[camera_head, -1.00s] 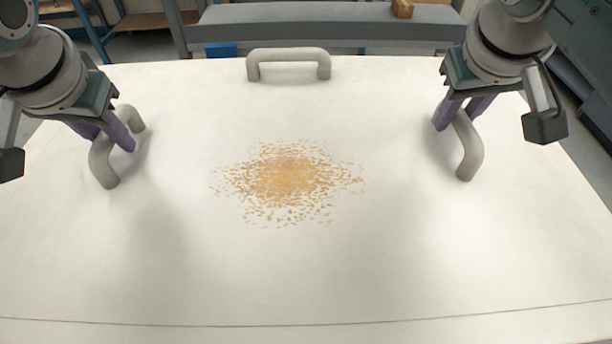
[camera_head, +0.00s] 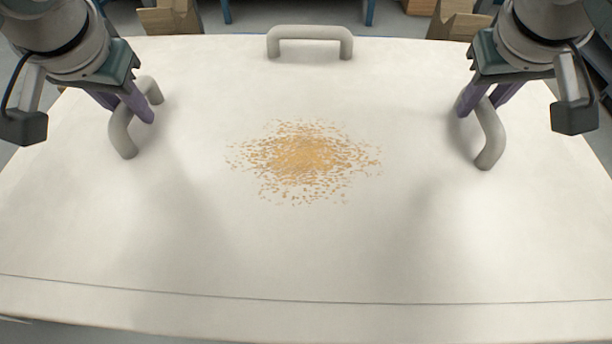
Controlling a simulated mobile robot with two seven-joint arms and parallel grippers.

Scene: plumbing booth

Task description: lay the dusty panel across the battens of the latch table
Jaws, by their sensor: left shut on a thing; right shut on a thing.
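The dusty panel (camera_head: 300,240) is a large cream-white board that fills most of the head view. A patch of tan dust or shavings (camera_head: 305,160) lies on its middle. My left gripper (camera_head: 137,112) is shut on the panel's left grey handle (camera_head: 122,135). My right gripper (camera_head: 474,108) is shut on the right grey handle (camera_head: 491,140). A third grey handle (camera_head: 310,33) at the far edge is free. Wooden pieces with notched tops, possibly battens, show past the far edge at left (camera_head: 170,17) and right (camera_head: 457,22). What lies under the panel is hidden.
Blue legs (camera_head: 370,12) of some furniture stand beyond the panel's far edge. A brown box (camera_head: 419,6) is on the floor at the back. Grey floor shows between them. The panel blocks the view below.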

